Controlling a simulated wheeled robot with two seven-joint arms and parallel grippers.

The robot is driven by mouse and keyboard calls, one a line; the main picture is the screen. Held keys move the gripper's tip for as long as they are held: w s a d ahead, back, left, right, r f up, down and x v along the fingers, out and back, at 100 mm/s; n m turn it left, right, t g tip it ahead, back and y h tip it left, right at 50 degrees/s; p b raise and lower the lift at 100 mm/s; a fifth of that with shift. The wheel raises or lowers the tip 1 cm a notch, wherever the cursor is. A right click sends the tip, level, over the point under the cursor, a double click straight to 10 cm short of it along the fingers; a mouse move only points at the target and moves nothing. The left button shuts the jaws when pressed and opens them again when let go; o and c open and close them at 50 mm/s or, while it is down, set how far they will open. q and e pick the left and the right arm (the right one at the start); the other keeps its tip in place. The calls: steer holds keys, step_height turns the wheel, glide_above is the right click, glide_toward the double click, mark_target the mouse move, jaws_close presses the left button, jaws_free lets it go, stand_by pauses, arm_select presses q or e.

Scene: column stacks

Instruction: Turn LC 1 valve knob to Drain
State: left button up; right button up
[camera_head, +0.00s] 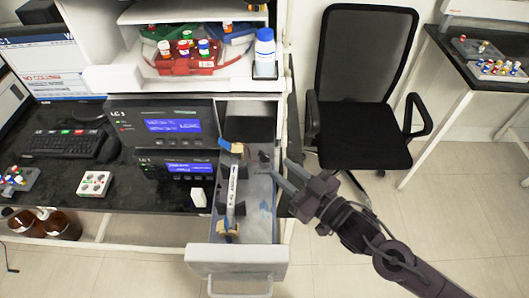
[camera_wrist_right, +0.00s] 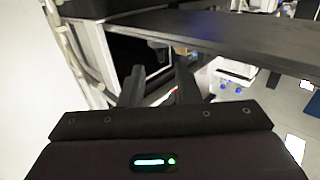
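Two stacked black instrument units with lit blue screens stand on the bench in the head view. The upper unit (camera_head: 165,126) seems labelled LC 3; the label on the lower unit (camera_head: 178,166) is too small to read surely. A pulled-out drawer (camera_head: 236,255) to their right holds a column (camera_head: 233,190) in tan end pieces. A small dark knob-like part (camera_head: 264,157) sits at the drawer's right side; its markings cannot be read. My right gripper (camera_head: 284,172) is open and empty, just right of that part and apart from it. It also shows in the wrist view (camera_wrist_right: 160,88). My left gripper is not in view.
An office chair (camera_head: 362,120) stands behind my right arm. A shelf above the units carries a red tray (camera_head: 190,68) of vials and a white bottle (camera_head: 265,48). A keyboard (camera_head: 62,143) and a vial rack (camera_head: 95,184) lie left.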

mark_target(269, 159)
steer(key=p+x, duration=0.1)
steer(key=x, duration=0.6)
steer(key=shift+a+p, duration=0.15)
steer(key=shift+p, duration=0.25)
jaws_close()
